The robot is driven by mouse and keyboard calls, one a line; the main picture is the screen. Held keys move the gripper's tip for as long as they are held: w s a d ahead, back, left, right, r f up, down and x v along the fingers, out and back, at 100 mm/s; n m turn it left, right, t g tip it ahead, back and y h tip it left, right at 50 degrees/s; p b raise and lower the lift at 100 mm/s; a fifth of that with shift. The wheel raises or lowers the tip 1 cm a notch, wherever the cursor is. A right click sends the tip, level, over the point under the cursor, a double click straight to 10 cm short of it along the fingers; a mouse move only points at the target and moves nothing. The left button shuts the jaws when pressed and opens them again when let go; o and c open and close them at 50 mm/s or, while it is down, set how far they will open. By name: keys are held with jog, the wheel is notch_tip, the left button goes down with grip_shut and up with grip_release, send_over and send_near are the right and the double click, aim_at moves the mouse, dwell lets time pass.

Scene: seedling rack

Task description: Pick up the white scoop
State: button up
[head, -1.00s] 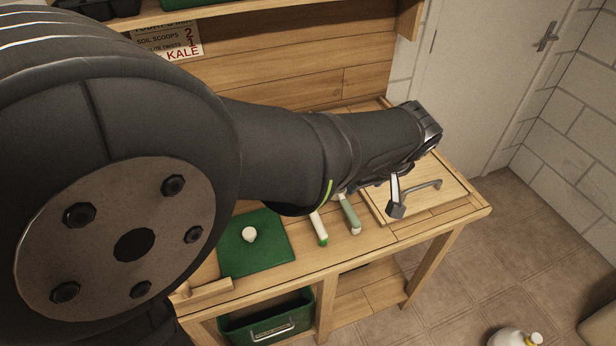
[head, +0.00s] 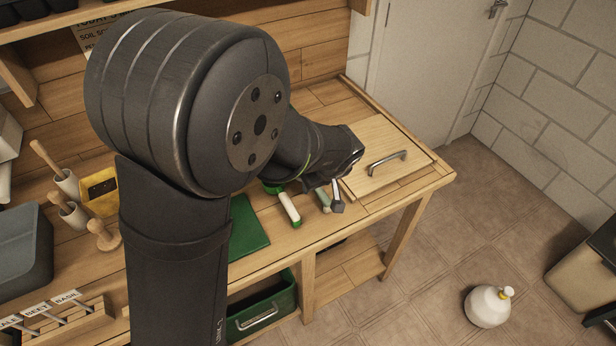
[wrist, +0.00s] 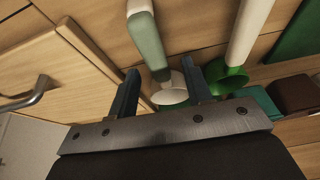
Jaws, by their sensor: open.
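The white scoop has a pale green handle (head: 323,200) and lies on the wooden bench. In the wrist view its white bowl (wrist: 170,96) shows between my two fingers, with the handle running up away from them. My gripper (wrist: 160,88) is open, one finger on each side of the bowl in the picture; I cannot tell whether they touch it or are above it. In the head view my gripper (head: 333,196) hides the bowl end. A second scoop with a white handle (head: 289,208) and green bowl (wrist: 226,76) lies just beside it.
A wooden board with a metal handle (head: 387,163) lies on the bench close to my gripper. A green mat (head: 248,228) is partly behind my arm. Wooden-handled tools (head: 68,182) and a yellow container (head: 101,190) stand at left. A green bin (head: 262,311) is below.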

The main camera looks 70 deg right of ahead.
jog(key=shift+x, duration=1.3)
grip_shut()
notch_tip(320, 180, up, 28)
